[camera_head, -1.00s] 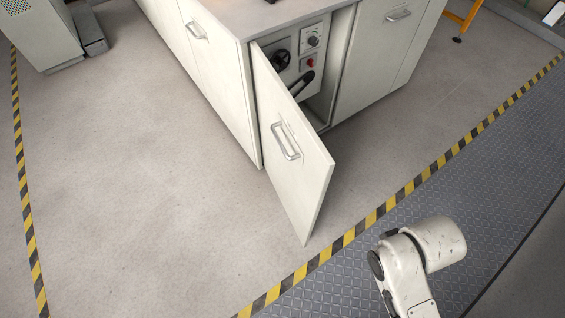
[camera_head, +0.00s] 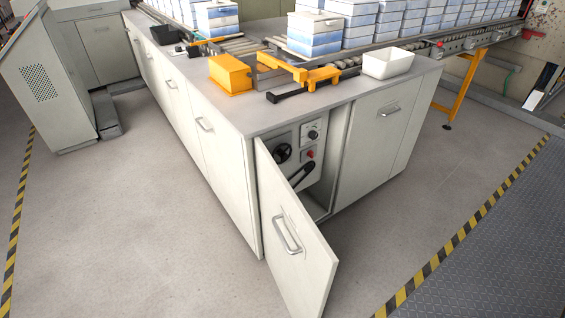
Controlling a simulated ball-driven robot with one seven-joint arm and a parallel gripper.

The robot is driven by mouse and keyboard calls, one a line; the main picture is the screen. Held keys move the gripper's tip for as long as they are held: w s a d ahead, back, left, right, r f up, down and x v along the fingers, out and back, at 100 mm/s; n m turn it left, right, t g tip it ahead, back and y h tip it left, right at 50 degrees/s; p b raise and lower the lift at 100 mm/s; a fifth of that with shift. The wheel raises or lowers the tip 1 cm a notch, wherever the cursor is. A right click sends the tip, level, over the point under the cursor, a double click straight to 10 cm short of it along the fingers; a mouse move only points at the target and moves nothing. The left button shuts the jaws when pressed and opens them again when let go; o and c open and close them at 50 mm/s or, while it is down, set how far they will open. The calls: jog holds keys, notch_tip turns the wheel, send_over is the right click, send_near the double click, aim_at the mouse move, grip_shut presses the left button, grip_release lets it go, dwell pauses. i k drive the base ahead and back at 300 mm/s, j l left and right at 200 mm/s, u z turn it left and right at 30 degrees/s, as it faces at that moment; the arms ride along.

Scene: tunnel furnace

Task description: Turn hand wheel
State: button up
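The hand wheel (camera_head: 282,153) is small, black and round. It sits on the grey control panel inside the cabinet at the corner of the long counter. The panel also carries a black knob (camera_head: 312,134), a red button (camera_head: 309,154) and a black lever handle (camera_head: 301,173) below them. The cabinet door (camera_head: 300,255) stands open toward me, with a metal pull handle, and its upper edge runs close below the wheel. My gripper is not in view.
The counter top (camera_head: 215,105) bears an orange box (camera_head: 230,73), an orange clamp-like fixture (camera_head: 300,72) and a white bin (camera_head: 388,63). Stacked blue-and-white blocks (camera_head: 315,35) stand behind on rollers. A grey console (camera_head: 50,85) stands left. Floor in front is clear, with yellow-black stripes at both sides.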

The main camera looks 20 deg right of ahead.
aim_at(278, 151)
jog(key=i+l, duration=0.2)
jog(key=i, duration=0.3)
jog(key=i+l+z, duration=0.1)
jog(key=i, duration=0.35)
jog(key=l, duration=0.1)
